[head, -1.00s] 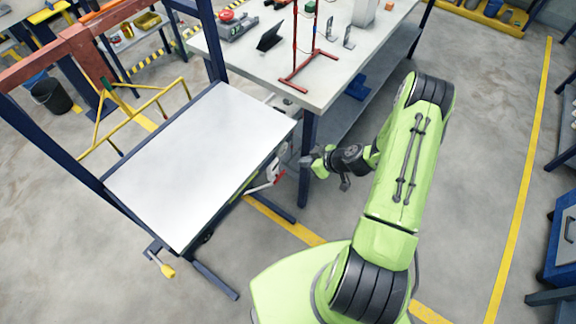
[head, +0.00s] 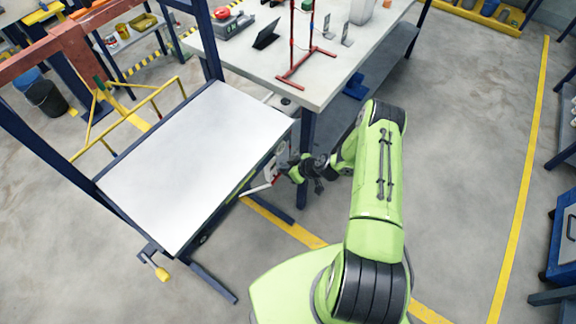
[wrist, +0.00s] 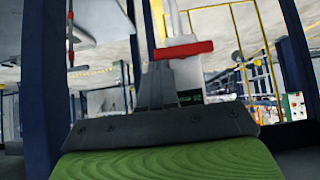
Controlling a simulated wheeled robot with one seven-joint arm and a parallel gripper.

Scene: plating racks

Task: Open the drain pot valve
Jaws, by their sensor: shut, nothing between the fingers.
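A red lever handle (wrist: 184,49) lies crosswise just beyond my fingertips in the wrist view, in front of a white body (wrist: 185,77). The pot itself is not clearly visible.
The white bench top (head: 180,165) stands left of my arm. A grey table (head: 330,70) with a red stand (head: 297,45) is behind. A yellow-handled crank (head: 160,272) sticks out at the bench's front corner. Open floor lies to the right.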

